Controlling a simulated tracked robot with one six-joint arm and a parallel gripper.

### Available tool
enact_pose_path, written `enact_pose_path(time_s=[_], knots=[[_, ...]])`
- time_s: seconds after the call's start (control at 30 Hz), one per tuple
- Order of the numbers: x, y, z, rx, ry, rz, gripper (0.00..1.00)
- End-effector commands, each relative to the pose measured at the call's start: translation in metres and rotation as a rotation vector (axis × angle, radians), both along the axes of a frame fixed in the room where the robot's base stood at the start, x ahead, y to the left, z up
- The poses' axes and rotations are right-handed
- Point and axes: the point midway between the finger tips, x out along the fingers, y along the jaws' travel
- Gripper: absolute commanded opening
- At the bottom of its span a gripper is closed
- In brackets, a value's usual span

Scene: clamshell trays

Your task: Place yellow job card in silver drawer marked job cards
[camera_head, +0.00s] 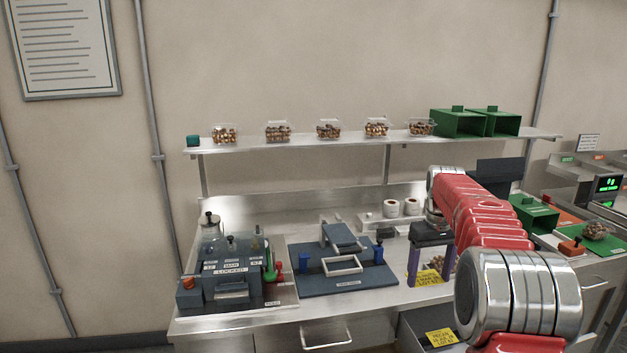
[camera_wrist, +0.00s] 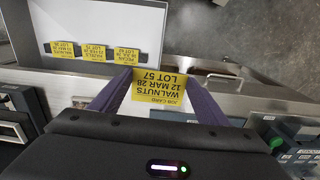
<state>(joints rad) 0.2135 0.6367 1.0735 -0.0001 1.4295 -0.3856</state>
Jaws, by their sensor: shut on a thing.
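My gripper (camera_head: 430,278) is shut on a yellow job card (camera_wrist: 160,90), its purple fingers on either side of it. The card reads walnuts, 12 Mar 28, lot 57, upside down in the wrist view, and also shows in the head view (camera_head: 428,277). An open silver drawer (camera_wrist: 85,14) with a pale inside is at the upper left of the wrist view. Several yellow cards (camera_wrist: 94,52) stand in a row in it. In the head view the drawer (camera_head: 413,325) is below the counter, with one yellow card (camera_head: 441,338) visible. No drawer label is readable.
Clamshells of nuts (camera_head: 328,130) and green bins (camera_head: 470,122) stand on the shelf above. A closed drawer handle (camera_head: 327,337) is left of the open drawer.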

Motion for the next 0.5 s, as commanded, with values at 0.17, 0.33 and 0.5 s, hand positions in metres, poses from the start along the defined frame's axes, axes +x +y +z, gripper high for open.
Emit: enact_pose_path(time_s=[0.17,0.33,0.5], knots=[[0.006,-0.003,-0.010,0.000,0.004,-0.054,0.49],[0.004,-0.004,-0.027,0.001,0.004,-0.106,0.49],[0.001,0.001,-0.041,0.001,0.003,-0.144,0.49]])
